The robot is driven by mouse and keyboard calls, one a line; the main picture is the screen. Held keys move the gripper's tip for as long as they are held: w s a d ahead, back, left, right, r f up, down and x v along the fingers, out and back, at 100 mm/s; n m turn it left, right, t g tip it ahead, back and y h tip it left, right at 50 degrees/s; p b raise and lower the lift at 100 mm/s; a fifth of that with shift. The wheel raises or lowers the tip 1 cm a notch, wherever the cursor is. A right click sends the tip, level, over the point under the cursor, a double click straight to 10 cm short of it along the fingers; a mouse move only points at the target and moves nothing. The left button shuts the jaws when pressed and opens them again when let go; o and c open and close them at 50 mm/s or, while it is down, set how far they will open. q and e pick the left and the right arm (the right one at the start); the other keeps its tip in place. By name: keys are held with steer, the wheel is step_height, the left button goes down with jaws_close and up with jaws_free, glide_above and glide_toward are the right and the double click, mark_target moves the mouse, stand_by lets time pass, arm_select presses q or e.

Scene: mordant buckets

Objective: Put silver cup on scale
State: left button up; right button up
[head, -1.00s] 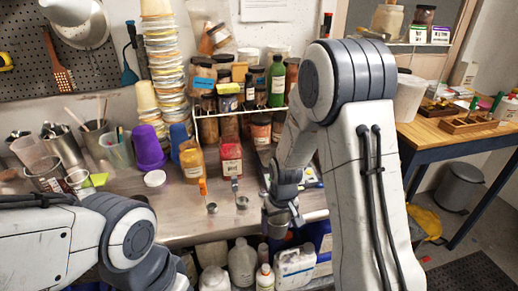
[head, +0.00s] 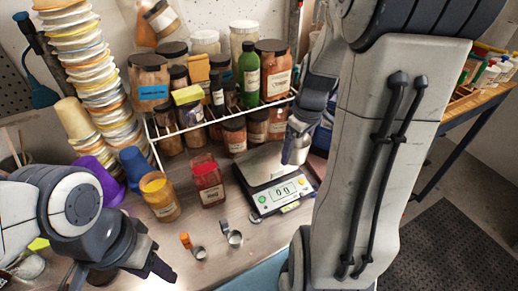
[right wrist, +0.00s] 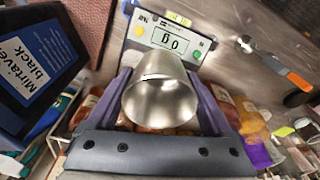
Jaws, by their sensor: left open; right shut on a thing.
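The silver cup (head: 296,149) is gripped by my right gripper (head: 299,128), upright over the right part of the digital scale (head: 262,170). In the right wrist view the cup (right wrist: 158,102) sits between both fingers, with the scale (right wrist: 196,47) beyond it. The scale's display appears to show zero. I cannot tell whether the cup's base touches the plate. My left gripper (head: 153,268) is open and empty over the table's front left, clear of the scale.
Two metal measuring spoons (head: 234,238) lie in front of the scale. A wire rack (head: 190,128) with several jars is behind.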

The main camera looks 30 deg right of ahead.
steer(key=p, duration=0.3)
glide_above(264, 160)
steer(key=f, duration=0.6)
steer(key=shift+s+f, duration=0.35)
step_height(264, 160, down, 4)
steer(key=shift+r+p, duration=0.1)
steer(key=shift+p, duration=0.6)
steer(key=shift+d, duration=0.1)
steer(key=shift+f, duration=0.25)
steer(key=shift+f+b, duration=0.15)
steer(key=shift+b, duration=0.15)
steer(key=o, duration=1.1)
steer(key=shift+r, duration=0.25)
